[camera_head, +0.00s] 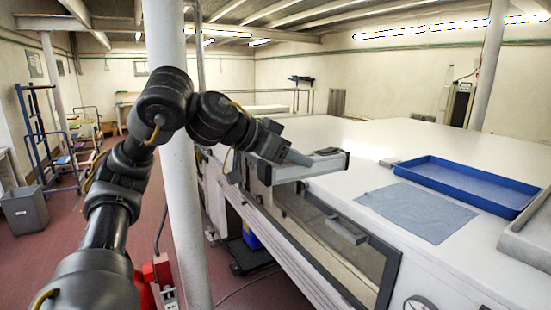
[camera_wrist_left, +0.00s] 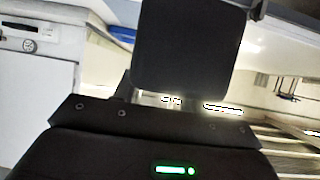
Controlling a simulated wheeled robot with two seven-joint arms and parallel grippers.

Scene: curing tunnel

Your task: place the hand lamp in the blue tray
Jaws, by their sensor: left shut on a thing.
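The blue tray (camera_head: 465,183) is a shallow, empty rectangle on the white machine top at the right. My left gripper (camera_head: 292,155) is raised over the machine's near left edge, well left of the tray and apart from it. My right gripper is out of view.
A grey-blue cloth (camera_head: 417,210) lies flat left of the tray. A pale raised box (camera_head: 530,235) stands at the right edge. A white column (camera_head: 180,160) rises beside my left arm. The white top (camera_head: 345,190) between gripper and cloth is largely clear.

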